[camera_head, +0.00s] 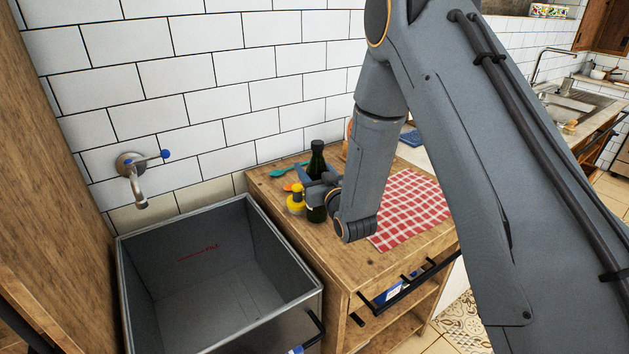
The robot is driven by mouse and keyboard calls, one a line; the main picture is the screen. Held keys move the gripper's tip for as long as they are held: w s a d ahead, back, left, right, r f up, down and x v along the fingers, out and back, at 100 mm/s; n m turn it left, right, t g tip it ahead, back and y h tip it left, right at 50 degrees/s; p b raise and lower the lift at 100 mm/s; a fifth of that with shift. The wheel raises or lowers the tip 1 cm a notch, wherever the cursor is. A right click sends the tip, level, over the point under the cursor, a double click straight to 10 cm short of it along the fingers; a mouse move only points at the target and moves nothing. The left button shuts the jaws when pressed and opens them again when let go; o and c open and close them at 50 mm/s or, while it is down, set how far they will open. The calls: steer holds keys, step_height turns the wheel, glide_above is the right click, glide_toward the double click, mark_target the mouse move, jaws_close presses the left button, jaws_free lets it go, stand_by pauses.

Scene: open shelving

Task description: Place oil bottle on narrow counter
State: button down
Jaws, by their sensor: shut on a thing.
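The oil bottle (317,163), dark green and upright, is in the middle of the head view, over the narrow wooden counter (372,267). My gripper (318,190) is shut around the bottle's middle, reaching in from the right. The gripper hides part of the bottle's body. The bottle's base shows below the gripper, close to the counter top; I cannot tell whether it touches the wood.
A small yellow bottle (296,202) stands just left of the oil bottle. A teal utensil (286,170) lies behind. A red checked cloth (413,208) covers the counter's right part. A deep grey sink (220,270) adjoins the left, below a wall tap (137,178).

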mark_target(315, 141)
step_height(315, 141, up, 9)
steer(key=shift+r+b, duration=0.2)
steer(key=shift+b, duration=1.05)
steer(key=shift+r, duration=0.4)
